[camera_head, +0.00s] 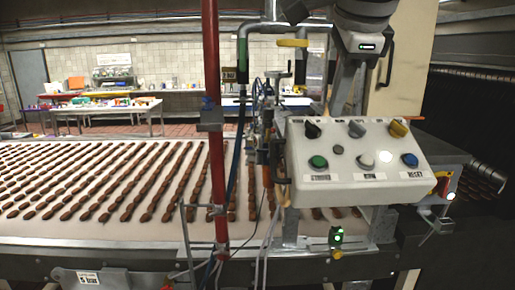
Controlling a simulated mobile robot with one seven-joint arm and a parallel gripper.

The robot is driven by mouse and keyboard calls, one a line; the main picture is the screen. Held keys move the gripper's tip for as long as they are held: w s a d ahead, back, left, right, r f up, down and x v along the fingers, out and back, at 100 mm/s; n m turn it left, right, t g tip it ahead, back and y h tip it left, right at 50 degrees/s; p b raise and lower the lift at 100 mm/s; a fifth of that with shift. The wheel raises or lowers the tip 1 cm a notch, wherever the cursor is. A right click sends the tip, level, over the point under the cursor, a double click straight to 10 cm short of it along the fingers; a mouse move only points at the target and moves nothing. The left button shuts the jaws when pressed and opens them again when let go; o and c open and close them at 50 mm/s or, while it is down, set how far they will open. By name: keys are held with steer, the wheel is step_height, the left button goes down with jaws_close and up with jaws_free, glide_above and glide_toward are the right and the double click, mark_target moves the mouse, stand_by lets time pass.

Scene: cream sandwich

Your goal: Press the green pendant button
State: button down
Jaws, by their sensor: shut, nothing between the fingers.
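A light grey sloped control box (300,185) stands right of the middle, in front of the conveyor. A round green button (318,161) sits at the left of its lower row. White buttons and a blue button (409,160) are to its right. Black, grey and yellow knobs line the top row. My arm comes down from the top right. My gripper (343,108) points down just behind the box's top edge, shut and empty, above and right of the green button and apart from it. Its tips are partly hidden among the knobs and metalwork.
A red vertical post (212,90) and hoses stand left of the box. A small green-lit unit (336,236) is below it. A conveyor (100,228) with rows of brown pieces fills the left. A beige column (408,60) rises behind my arm.

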mark_target(319, 161)
steer(key=x, duration=1.2)
steer(key=shift+w+f+p, duration=0.15)
steer(key=shift+f+p, duration=0.1)
steer(key=shift+p, duration=0.1)
steer(key=shift+f, duration=0.1)
